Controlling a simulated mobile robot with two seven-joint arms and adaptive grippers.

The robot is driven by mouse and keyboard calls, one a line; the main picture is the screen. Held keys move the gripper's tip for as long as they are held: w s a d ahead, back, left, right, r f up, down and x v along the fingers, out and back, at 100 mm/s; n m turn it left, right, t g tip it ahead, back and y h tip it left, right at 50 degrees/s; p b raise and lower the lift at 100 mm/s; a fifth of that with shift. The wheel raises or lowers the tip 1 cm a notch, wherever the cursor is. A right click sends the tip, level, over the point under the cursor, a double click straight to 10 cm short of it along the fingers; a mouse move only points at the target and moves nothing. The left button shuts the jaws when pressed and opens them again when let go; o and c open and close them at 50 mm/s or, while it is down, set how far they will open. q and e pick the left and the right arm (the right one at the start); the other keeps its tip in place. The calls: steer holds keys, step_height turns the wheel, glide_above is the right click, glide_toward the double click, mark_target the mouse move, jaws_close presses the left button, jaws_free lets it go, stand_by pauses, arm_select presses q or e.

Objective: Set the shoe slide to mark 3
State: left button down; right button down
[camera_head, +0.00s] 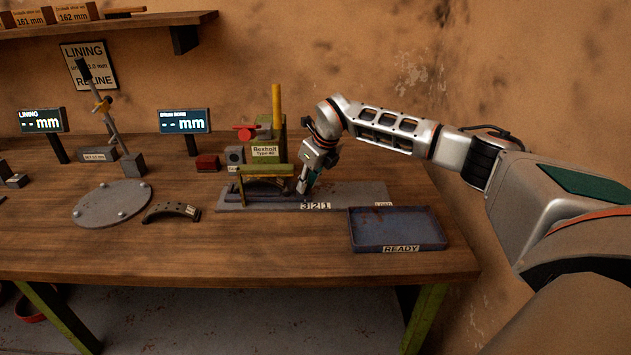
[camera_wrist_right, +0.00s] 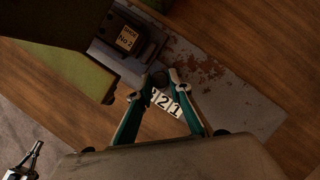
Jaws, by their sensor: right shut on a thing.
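The Boxholt fixture's grey base plate (camera_head: 352,196) lies on the bench, with the mark labels 3, 2, 1 (camera_head: 315,206) on its front edge. My right gripper (camera_head: 302,189) reaches down at the right end of the fixture's frame, close above the labels. In the right wrist view, its fingers (camera_wrist_right: 167,78) are shut on a small dark knob (camera_wrist_right: 161,76), taken as the slide's handle. Labels 2 and 1 (camera_wrist_right: 168,104) show between the fingers; 3 is partly hidden by one finger. A dark block labelled as shoe No 2 (camera_wrist_right: 128,38) is beside the gripper. The slide's exact mark is unclear.
A blue-grey READY tray (camera_head: 398,228) stands right of the fixture. A curved lining shoe (camera_head: 172,211) and a round grey plate (camera_head: 112,203) lie to the left. Two mm displays (camera_head: 185,121) stand behind. The bench front is clear.

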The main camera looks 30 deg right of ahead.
steer(key=shift+a, duration=0.2)
steer(key=c, duration=1.9)
jaws_free()
steer(key=shift+w+a, duration=0.1)
steer(key=v, duration=1.2)
steer(key=shift+f, duration=0.1)
